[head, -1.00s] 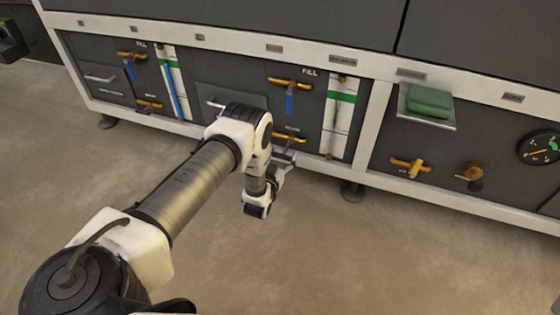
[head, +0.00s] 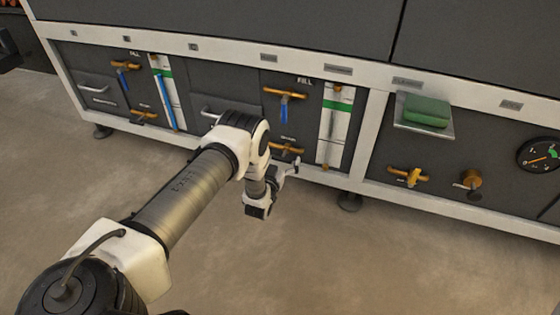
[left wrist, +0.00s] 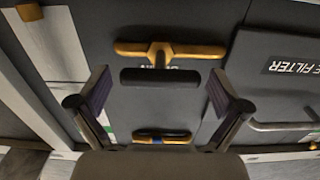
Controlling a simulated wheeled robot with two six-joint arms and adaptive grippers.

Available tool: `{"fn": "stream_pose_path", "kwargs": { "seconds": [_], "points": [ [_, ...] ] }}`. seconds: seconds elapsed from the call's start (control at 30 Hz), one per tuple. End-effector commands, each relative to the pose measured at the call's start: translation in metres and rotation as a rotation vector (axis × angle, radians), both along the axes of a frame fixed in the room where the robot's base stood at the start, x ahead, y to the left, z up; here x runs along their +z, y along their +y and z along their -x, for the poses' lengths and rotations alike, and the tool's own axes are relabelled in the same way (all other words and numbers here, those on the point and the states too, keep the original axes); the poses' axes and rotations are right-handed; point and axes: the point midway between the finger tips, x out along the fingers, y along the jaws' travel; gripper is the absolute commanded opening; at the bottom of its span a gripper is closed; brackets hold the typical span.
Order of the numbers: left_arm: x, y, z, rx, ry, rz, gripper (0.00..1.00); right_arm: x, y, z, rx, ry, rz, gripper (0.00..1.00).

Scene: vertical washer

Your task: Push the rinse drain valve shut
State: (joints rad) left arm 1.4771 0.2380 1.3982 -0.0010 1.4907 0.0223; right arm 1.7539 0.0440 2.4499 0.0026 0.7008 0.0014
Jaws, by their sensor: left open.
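In the head view, a brass drain valve (head: 287,150) sits low on the middle panel, below a blue-handled fill valve (head: 285,104). I take it as the rinse drain valve, though the labels are too small to read. In the left wrist view the drain valve (left wrist: 165,50) has a brass pipe and a black bar handle (left wrist: 160,77) parallel to it, partly covering its label. My left gripper (left wrist: 160,88) is open and empty, its fingers on either side of the handle's ends, with no clear contact. The gripper (head: 284,172) is partly hidden by my wrist in the head view.
A filter panel (left wrist: 285,65) with a protruding bar handle is beside the valve. A sight gauge (head: 335,125) stands right of it. A shelf with a green block (head: 426,110) and more brass valves (head: 408,176) are farther right. The floor (head: 350,260) in front is clear.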

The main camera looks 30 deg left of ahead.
Motion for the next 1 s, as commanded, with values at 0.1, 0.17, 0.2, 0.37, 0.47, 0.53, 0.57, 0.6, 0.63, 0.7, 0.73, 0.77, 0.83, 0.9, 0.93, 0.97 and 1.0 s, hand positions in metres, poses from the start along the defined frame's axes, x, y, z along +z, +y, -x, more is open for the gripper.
{"fn": "stream_pose_path", "kwargs": {
  "seconds": [0.1,0.17,0.2,0.37,0.47,0.53,0.57,0.6,0.63,0.7,0.73,0.77,0.83,0.9,0.93,0.97,1.0],
  "points": [
    [-0.001,-0.003,0.014,0.0,0.004,0.001,1.0,0.0,0.0,0.0,0.0,0.0,0.0,1.0],
    [-0.001,-0.006,0.027,0.0,0.005,0.001,1.0,0.0,0.0,0.0,0.0,0.0,0.0,1.0],
    [-0.001,-0.009,0.036,0.0,0.006,0.001,1.0,0.0,0.0,0.0,0.0,0.0,0.0,1.0],
    [-0.001,-0.019,0.078,0.0,0.006,0.001,1.0,0.0,0.0,0.0,0.0,0.0,0.0,1.0],
    [-0.001,-0.024,0.098,0.0,0.004,0.001,1.0,0.0,0.0,0.0,0.0,0.0,0.0,1.0],
    [-0.001,-0.026,0.107,0.0,0.002,0.0,1.0,0.0,0.0,0.0,0.0,0.0,0.0,1.0],
    [-0.001,-0.027,0.11,0.0,0.003,0.001,1.0,0.0,0.0,0.0,0.0,0.0,0.0,1.0],
    [0.0,-0.027,0.112,0.0,0.002,0.0,1.0,0.0,0.0,0.0,0.0,0.0,0.0,1.0],
    [0.0,-0.027,0.113,0.0,0.001,0.0,1.0,0.0,0.0,0.0,0.0,0.0,0.0,1.0],
    [0.0,-0.028,0.114,0.0,0.0,0.0,1.0,0.0,0.0,0.0,0.0,0.0,0.0,1.0],
    [0.0,-0.028,0.114,0.0,0.0,0.0,1.0,0.0,0.0,0.0,0.0,0.0,0.0,1.0],
    [0.0,-0.028,0.114,0.0,0.0,0.0,1.0,0.0,0.0,0.0,0.0,0.0,0.0,1.0],
    [0.0,-0.028,0.114,0.0,0.0,0.0,1.0,0.0,0.0,0.0,0.0,0.0,0.0,1.0],
    [0.0,-0.028,0.114,0.0,0.0,0.0,1.0,0.0,0.0,0.0,0.0,0.0,0.0,1.0],
    [0.0,-0.028,0.114,0.0,0.0,0.0,1.0,0.0,0.0,0.0,0.0,0.0,0.0,1.0],
    [0.0,-0.028,0.114,0.0,0.0,0.0,1.0,0.0,0.0,0.0,0.0,0.0,0.0,1.0],
    [0.0,-0.028,0.114,0.0,0.0,0.0,1.0,0.0,0.0,0.0,0.0,0.0,0.0,1.0]
  ]
}}
